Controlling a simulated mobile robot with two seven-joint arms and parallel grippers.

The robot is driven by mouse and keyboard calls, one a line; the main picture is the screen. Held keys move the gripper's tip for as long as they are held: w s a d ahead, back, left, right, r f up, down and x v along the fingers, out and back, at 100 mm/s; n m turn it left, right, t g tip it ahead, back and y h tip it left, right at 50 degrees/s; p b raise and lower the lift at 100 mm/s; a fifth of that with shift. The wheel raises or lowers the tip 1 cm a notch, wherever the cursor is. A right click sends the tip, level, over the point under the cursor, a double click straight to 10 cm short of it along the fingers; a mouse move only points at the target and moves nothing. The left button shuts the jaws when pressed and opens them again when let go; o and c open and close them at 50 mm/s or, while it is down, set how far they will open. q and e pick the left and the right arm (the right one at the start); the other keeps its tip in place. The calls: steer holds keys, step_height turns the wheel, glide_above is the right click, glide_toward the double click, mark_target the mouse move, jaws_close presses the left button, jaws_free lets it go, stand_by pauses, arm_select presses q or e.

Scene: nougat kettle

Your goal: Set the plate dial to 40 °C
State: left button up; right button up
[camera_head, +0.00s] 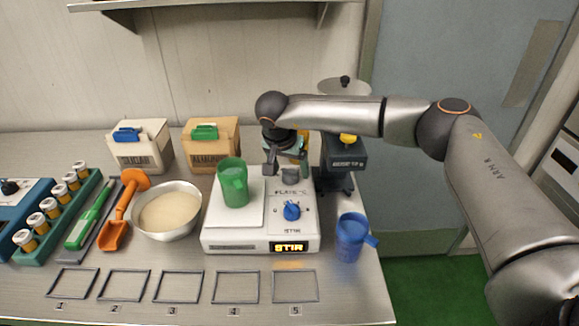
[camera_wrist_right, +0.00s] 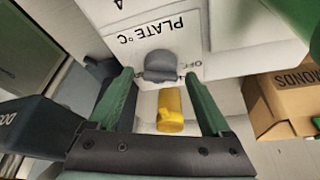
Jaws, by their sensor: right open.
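The white stirring hot plate (camera_head: 215,240) stands on the bench with a green jug (camera_head: 232,184) on its top. Its grey plate dial (camera_head: 289,175) lies under my right gripper and also shows in the right wrist view (camera_wrist_right: 160,66), beside the lettering "PLATE °C". My right gripper (camera_head: 286,164) is open, with its green fingers on either side of the dial in the right wrist view (camera_wrist_right: 158,76). I cannot tell whether they touch it. The dial's pointer setting is not readable. My left gripper is not in view.
A blue jug (camera_head: 350,238) stands right of the hot plate, and a dark device (camera_head: 346,155) behind it. A bowl (camera_head: 167,212) stands to the left. Two cartons (camera_head: 140,150) (camera_head: 211,148) stand behind. A yellow object (camera_wrist_right: 170,110) shows between the fingers in the wrist view.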

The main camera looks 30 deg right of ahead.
jaws_close()
stand_by(0.6)
steer(key=m, duration=0.2)
steer(key=m+g+h, duration=0.1)
steer(key=m, duration=0.1)
steer(key=shift+w+a+m+g, duration=0.1)
steer(key=shift+w+m+g, duration=0.05)
steer(key=shift+m+g, duration=0.15)
steer(key=m+g, duration=0.1)
steer(key=m, duration=0.3)
steer(key=shift+w, duration=0.1)
steer(key=shift+g, duration=0.3)
stand_by(0.3)
jaws_free()
